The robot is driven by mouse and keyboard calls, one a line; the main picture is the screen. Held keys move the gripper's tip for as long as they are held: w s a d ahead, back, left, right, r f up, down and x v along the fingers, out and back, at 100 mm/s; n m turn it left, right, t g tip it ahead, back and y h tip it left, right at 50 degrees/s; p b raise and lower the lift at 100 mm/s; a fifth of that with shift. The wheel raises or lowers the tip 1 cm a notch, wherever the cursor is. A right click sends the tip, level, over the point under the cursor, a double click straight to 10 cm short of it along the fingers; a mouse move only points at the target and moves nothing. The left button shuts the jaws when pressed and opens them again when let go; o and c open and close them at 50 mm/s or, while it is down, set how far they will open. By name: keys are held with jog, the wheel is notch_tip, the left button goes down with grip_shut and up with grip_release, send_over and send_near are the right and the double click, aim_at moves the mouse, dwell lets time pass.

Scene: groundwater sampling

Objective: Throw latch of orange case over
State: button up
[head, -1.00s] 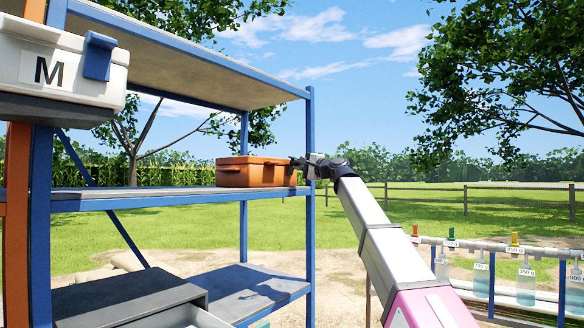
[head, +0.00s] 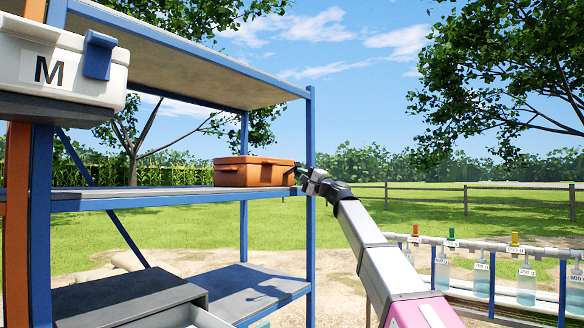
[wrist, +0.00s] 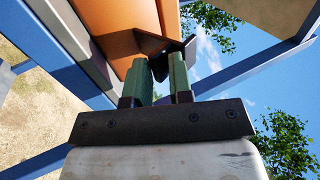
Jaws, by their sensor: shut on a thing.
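The orange case (head: 250,173) sits on the middle shelf, near the shelf's right end. It also fills the top middle of the wrist view (wrist: 120,35). My gripper (head: 298,170) is at the right side of the case. In the wrist view, the green fingers of my gripper (wrist: 165,72) are close together on a small dark piece at the case's side, the latch (wrist: 152,44). The fingers and the view angle hide part of the latch, so how far it is turned is hard to tell.
The blue shelf rack (head: 311,130) has an upright close to my gripper. A white box marked M (head: 48,68) is at the upper left. A grey drawer unit (head: 130,300) stands below. Several hanging bottles (head: 481,278) are at the right. Open air lies right of the rack.

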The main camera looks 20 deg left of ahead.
jog(key=shift+f+t+y, duration=0.3)
jog(key=shift+f+t, duration=0.1)
jog(key=shift+f, duration=0.25)
dwell(0.3)
jog(key=o, duration=0.7)
jog(key=shift+w+a, duration=0.1)
jog(key=shift+c, duration=0.2)
jog(key=v, duration=1.1)
